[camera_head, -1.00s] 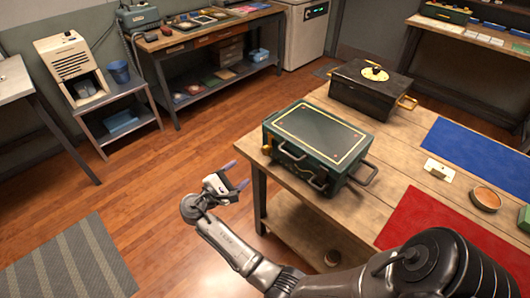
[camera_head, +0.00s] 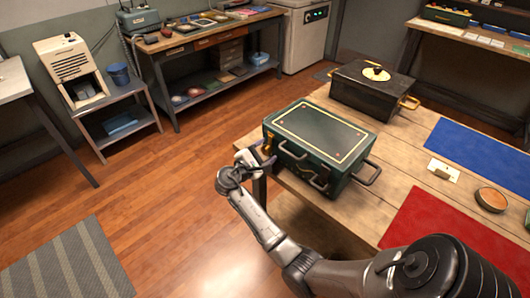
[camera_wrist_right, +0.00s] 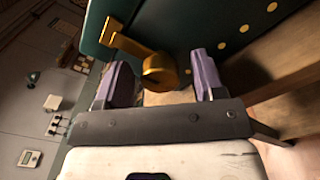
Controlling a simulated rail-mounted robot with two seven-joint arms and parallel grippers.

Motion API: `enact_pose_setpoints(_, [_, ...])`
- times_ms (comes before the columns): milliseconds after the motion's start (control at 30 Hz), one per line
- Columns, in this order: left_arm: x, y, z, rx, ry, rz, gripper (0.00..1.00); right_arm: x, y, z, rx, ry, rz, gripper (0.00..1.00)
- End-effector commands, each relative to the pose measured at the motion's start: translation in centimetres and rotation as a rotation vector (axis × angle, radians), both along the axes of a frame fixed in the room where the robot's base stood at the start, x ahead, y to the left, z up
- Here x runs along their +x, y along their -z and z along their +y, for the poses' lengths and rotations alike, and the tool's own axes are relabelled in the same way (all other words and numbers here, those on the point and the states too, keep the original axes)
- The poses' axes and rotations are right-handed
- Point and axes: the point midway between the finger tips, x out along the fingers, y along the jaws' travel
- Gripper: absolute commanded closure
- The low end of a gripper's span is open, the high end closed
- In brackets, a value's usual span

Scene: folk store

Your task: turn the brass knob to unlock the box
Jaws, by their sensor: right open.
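A dark green box (camera_head: 318,137) with a gold-lined lid stands shut at the near left corner of the wooden table. A brass knob (camera_head: 268,143) with a lever-like arm is on its left end, partly hidden by my right gripper in the head view. In the right wrist view the brass knob (camera_wrist_right: 158,72) shows beyond and between the two purple fingers, in front of the green box side (camera_wrist_right: 200,25). My right gripper (camera_head: 262,158) is open and close to the knob; I cannot tell whether it touches. My left gripper is not in view.
A black box (camera_head: 372,90) with a brass disc on top stands behind the green box. A red mat (camera_head: 440,235), a blue mat (camera_head: 480,150), a cream plate (camera_head: 443,170) and a round tin (camera_head: 491,199) lie to the right.

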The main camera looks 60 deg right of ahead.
Motion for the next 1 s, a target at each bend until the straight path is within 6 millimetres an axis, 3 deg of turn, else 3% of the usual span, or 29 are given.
enact_pose_setpoints(267, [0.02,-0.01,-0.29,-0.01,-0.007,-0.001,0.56,-0.02,-0.01,-0.09,0.0,0.0,0.0,0.37])
enact_pose_setpoints(767, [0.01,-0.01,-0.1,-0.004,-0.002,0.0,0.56,-0.01,-0.01,-0.07,0.0,0.0,0.0,0.84])
enact_pose_setpoints(1000, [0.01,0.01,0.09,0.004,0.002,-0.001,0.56,-0.01,0.01,-0.06,-0.005,-0.001,-0.018,0.86])
